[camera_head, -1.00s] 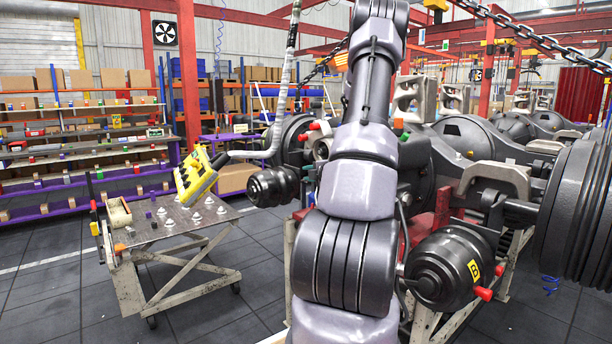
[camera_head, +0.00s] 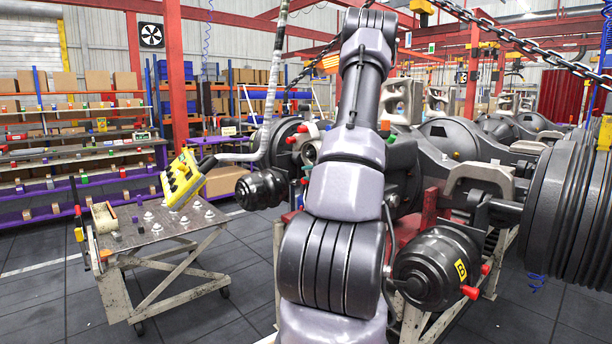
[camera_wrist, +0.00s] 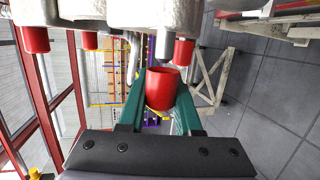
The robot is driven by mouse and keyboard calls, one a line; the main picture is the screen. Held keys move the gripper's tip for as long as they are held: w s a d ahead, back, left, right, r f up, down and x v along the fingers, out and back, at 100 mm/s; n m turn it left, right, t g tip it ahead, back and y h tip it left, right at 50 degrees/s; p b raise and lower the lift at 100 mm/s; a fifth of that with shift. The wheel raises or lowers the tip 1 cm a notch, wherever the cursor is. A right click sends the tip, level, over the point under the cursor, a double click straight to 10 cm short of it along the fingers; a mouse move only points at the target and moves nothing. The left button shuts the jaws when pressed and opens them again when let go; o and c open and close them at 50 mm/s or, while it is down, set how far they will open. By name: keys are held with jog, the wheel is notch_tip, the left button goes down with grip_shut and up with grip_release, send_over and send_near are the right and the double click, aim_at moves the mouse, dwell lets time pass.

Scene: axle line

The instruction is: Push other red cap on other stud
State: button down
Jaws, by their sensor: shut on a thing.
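In the wrist view my gripper (camera_wrist: 160,98) has its two green fingers shut on a red cap (camera_wrist: 162,88), which looks like a short cup. The held cap is just below a pale cast metal part (camera_wrist: 180,15). Other red caps sit on this part's underside: one to the right (camera_wrist: 184,52), one to the left (camera_wrist: 90,40) and one at the far left (camera_wrist: 35,38). In the head view my arm hides the gripper. Red caps show there on the near black cylinder (camera_head: 470,292) and beyond my arm (camera_head: 302,128).
A metal cart (camera_head: 140,240) with a yellow tool (camera_head: 182,178) above it stands at left. Shelves with boxes (camera_head: 65,85) line the back. A large drum (camera_head: 565,210) and axle housings (camera_head: 440,147) crowd the right. Open floor (camera_head: 230,320) lies front left.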

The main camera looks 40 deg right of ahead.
jog(key=shift+w+d, duration=0.1)
jog(key=shift+d, duration=1.3)
jog(key=c, duration=0.5)
grip_release()
jog(key=v, duration=1)
jog(key=shift+s+a, duration=0.1)
jog(key=shift+s, duration=0.3)
